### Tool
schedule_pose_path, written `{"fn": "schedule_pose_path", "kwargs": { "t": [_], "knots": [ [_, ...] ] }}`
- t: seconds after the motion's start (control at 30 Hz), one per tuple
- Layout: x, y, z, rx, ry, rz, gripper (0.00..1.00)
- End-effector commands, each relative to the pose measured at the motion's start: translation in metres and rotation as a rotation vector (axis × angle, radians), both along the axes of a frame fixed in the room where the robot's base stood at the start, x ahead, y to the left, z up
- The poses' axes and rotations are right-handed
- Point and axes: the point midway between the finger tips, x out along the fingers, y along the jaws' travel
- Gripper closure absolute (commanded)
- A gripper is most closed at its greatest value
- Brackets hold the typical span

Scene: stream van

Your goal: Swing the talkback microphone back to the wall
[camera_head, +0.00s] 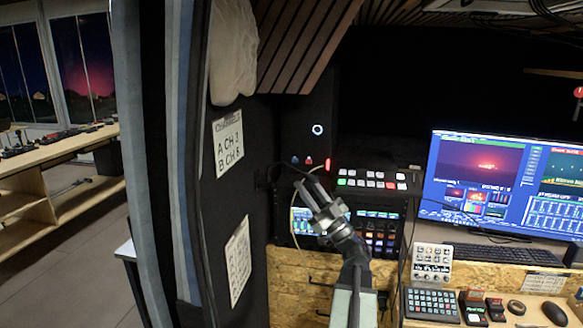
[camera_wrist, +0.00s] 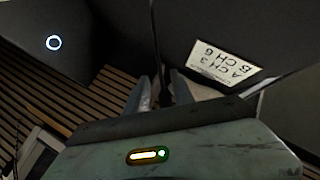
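My gripper (camera_head: 309,184) reaches up in front of the equipment rack, near the dark left wall.
A control panel with lit buttons (camera_head: 371,180) and a rack unit (camera_head: 379,243) stand close behind my gripper. A large monitor (camera_head: 492,185) is at right, above a desk with a keypad (camera_head: 431,304). A paper sign (camera_head: 228,143) hangs on the left wall.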

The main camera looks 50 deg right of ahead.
Motion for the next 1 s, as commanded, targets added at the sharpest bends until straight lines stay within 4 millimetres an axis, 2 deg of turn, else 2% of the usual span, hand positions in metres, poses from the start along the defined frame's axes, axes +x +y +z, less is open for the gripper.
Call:
{"fn": "schedule_pose_path", "kwargs": {
  "t": [0.03, 0.23, 0.37, 0.57, 0.67, 1.0],
  "knots": [
    [0.008, 0.001, 0.014, -0.001, -0.001, 0.002, 0.71],
    [0.035, 0.004, 0.040, 0.000, 0.000, 0.003, 0.71],
    [0.043, 0.006, 0.043, 0.000, -0.001, 0.002, 0.71],
    [0.043, 0.006, 0.041, 0.000, -0.001, 0.002, 0.71],
    [0.043, 0.006, 0.041, 0.000, -0.001, 0.002, 0.98],
    [0.043, 0.007, 0.041, 0.000, -0.001, 0.002, 1.00]
  ]
}}
